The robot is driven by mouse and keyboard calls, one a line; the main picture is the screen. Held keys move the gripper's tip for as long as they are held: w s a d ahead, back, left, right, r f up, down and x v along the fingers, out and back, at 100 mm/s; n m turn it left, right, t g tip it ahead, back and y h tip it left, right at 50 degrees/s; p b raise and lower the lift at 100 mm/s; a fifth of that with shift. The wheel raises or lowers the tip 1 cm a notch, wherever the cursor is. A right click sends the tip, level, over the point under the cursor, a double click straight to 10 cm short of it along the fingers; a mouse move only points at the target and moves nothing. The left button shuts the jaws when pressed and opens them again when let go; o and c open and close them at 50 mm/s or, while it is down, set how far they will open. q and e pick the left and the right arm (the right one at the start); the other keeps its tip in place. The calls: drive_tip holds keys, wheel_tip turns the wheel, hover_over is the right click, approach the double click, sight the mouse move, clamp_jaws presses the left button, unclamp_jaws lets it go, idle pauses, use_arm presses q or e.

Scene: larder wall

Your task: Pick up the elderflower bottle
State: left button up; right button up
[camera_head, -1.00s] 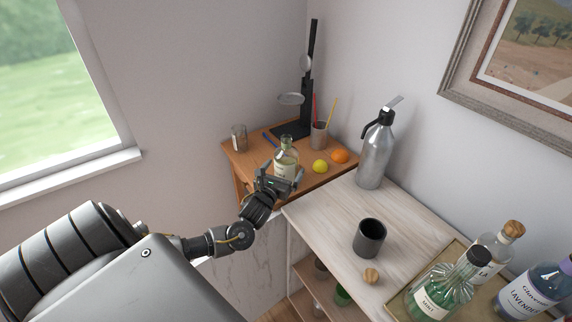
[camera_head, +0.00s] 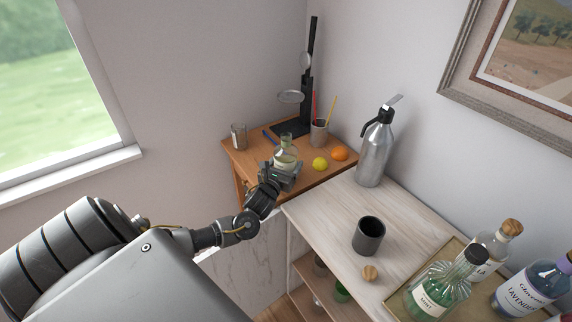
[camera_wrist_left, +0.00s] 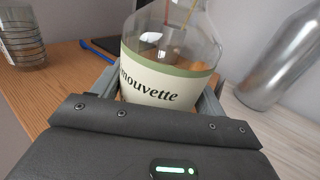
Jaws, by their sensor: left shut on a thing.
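The bottle of the task (camera_head: 285,156) is clear glass with a pale, green-edged label, at the front of the wooden side table. In the left wrist view the bottle (camera_wrist_left: 165,75) fills the space between the fingers; its label reads "...mouvette", and the word elderflower is not visible. My left gripper (camera_head: 285,168) is shut on its body, one finger on each side. The bottle is upright or nearly so. Its lower part is hidden by the gripper, so I cannot tell whether its base touches the table. My right gripper is not in view.
A lemon (camera_head: 320,163) and an orange (camera_head: 340,153) lie right of the bottle. A glass (camera_head: 239,137) stands left, a black stand (camera_head: 306,100) and a cup of straws (camera_head: 319,132) behind. A steel siphon (camera_head: 375,152) and dark cup (camera_head: 369,236) stand on the pale counter.

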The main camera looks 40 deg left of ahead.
sight(277, 150)
use_arm(q)
drive_tip(key=shift+r, duration=0.1)
drive_tip(key=shift+c, duration=0.7)
drive_tip(key=shift+a+r, duration=0.1)
drive_tip(key=shift+r, duration=0.05)
drive_tip(key=shift+r+b, duration=0.5)
drive_tip(key=shift+r, duration=0.5)
drive_tip(key=s+r, duration=0.1)
drive_tip(key=r, duration=0.1)
drive_tip(key=s+r, duration=0.2)
drive_tip(key=s+r+b, duration=0.1)
drive_tip(key=s+r, duration=0.1)
drive_tip(key=shift+s+d+r, duration=0.1)
drive_tip(key=shift+d+r, duration=0.25)
drive_tip(key=shift+r, duration=0.05)
drive_tip(key=s+r+b, duration=0.1)
drive_tip(key=s+r, duration=0.2)
drive_tip(key=s, duration=0.5)
drive_tip(key=shift+s+d+r+b, duration=0.25)
drive_tip(key=shift+d+r+b, duration=0.05)
drive_tip(key=shift+d+r, duration=0.15)
drive_tip(key=shift+s+d, duration=0.1)
